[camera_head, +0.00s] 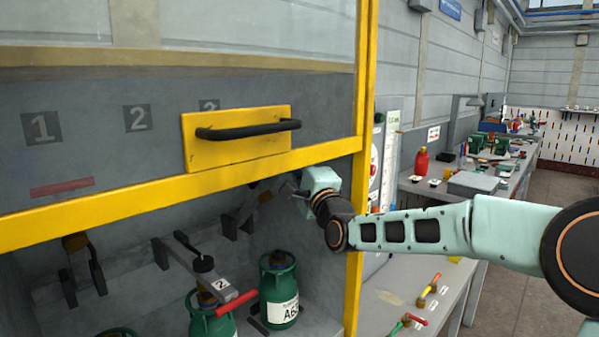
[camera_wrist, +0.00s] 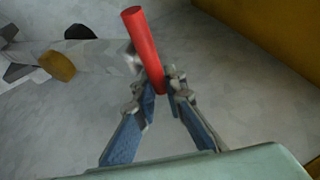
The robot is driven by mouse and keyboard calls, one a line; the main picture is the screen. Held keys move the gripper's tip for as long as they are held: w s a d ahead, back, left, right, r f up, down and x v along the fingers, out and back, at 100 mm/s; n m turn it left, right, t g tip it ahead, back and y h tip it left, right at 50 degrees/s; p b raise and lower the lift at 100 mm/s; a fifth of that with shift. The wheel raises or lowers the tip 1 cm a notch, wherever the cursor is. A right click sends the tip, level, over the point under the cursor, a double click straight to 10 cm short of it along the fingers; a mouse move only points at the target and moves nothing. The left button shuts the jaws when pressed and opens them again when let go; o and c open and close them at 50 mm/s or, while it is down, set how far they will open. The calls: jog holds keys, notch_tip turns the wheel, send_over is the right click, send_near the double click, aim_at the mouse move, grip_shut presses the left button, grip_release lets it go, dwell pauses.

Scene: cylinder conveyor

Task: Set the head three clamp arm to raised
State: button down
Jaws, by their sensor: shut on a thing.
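My gripper (camera_wrist: 163,88) is shut on a red handle (camera_wrist: 143,42) in the wrist view, with a finger on each side near its lower end. The handle joins a grey clamp arm (camera_wrist: 100,58) that runs left to a brown-orange knob (camera_wrist: 57,67). The clamp arm there is mostly hidden, with a brown knob (camera_head: 265,197) showing. It appears lifted well above the green cylinder (camera_head: 280,290) marked A6.
The yellow guard frame (camera_head: 150,203) and its post (camera_head: 360,180) stand close to my wrist. Clamp arm two (camera_head: 222,288) lies low over another green cylinder (camera_head: 208,318). A red handle (camera_head: 62,187) shows below number 1. A bench (camera_head: 400,300) stands at right.

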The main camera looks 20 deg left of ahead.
jog(key=w+a+r, duration=0.2)
jog(key=a+r, duration=0.2)
jog(key=shift+a, duration=0.35)
jog(key=shift+s+r, duration=0.1)
jog(key=shift+r, duration=0.05)
jog(key=c, duration=2)
grip_release()
jog(key=shift+a, duration=0.1)
jog(key=shift+o, duration=0.2)
jog(key=shift+f, duration=0.2)
jog(key=v, duration=1.2)
